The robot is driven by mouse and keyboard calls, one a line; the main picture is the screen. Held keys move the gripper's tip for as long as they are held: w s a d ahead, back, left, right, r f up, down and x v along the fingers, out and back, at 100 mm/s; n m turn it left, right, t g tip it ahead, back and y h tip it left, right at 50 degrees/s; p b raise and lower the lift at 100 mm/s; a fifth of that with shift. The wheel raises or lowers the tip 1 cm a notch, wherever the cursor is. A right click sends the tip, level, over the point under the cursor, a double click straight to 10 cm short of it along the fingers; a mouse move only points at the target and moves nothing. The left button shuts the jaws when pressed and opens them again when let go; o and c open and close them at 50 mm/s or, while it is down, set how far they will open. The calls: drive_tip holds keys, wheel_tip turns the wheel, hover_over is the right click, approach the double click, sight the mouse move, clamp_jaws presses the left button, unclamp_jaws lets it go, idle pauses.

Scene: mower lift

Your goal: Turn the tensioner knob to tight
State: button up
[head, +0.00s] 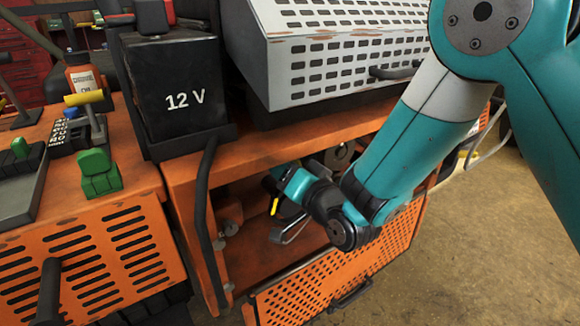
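My teal arm reaches down from the upper right into the open orange compartment (250,250) below the grey perforated housing. My gripper (280,222) is inside this opening, small and partly hidden by my own wrist. A thin yellow strip and grey finger-like pieces show at its end. I cannot tell whether it is open or shut, or whether it touches anything. I cannot clearly make out the tensioner knob; my wrist covers part of the compartment. A round pulley-like part (342,156) shows behind my arm, below the housing.
An orange perforated panel (345,270) hangs open below the compartment. A black 12 V battery (178,95) and a black cable (206,225) stand to the left. The grey housing (335,65) is close above. Concrete floor (490,250) at right is clear.

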drive_tip(key=shift+r+m, duration=0.15)
drive_tip(key=shift+m, duration=0.95)
drive_tip(key=o, duration=1.2)
drive_tip(key=shift+o, duration=0.2)
